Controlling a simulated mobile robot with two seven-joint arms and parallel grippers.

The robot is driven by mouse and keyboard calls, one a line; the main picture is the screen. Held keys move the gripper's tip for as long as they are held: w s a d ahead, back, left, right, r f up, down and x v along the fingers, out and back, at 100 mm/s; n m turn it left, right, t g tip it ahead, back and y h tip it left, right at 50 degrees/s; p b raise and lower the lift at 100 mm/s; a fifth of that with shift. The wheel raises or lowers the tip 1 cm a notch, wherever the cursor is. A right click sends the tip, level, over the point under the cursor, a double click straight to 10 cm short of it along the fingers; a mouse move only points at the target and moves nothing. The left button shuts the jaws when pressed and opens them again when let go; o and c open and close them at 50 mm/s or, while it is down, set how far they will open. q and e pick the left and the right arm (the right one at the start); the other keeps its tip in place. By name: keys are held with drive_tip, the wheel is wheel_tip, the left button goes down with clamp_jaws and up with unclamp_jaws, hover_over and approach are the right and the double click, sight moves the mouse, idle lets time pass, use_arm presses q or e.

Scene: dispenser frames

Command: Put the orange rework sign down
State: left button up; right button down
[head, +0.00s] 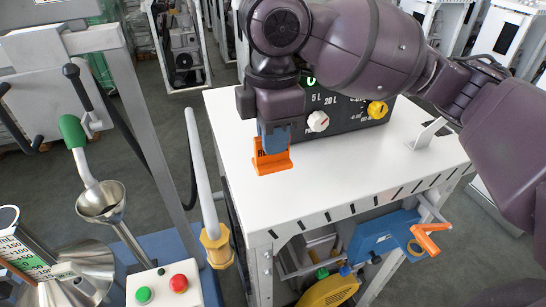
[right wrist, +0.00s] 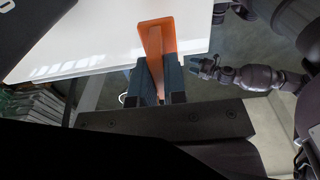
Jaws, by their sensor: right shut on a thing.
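The orange rework sign (head: 272,164) is at the left part of the white bench top (head: 230,135), upright, its base at or just above the surface; I cannot tell whether it touches. Dark lettering on it is partly hidden by my right gripper (head: 273,138), which points down from above and is shut on the sign's upper part. In the right wrist view the sign (right wrist: 155,38) stands out beyond the fingers (right wrist: 158,82). My left gripper (right wrist: 204,68) shows small at the right of that view, away from the sign; its jaw state is unclear.
A dark control box (head: 350,125) with a white knob (head: 318,121) and a yellow knob (head: 377,109) stands behind the sign. An orange crank handle (head: 428,240) juts out below the front edge. A funnel stand (head: 101,203) is at left.

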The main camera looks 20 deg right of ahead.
sight(272, 160)
wheel_tip(272, 160, down, 5)
drive_tip(key=shift+r, duration=0.1)
idle(0.3)
drive_tip(key=c, duration=1.2)
unclamp_jaws()
drive_tip(key=shift+f, duration=0.2)
drive_tip(key=shift+o, duration=0.2)
wheel_tip(272, 160, up, 12)
drive_tip(key=shift+r, duration=0.15)
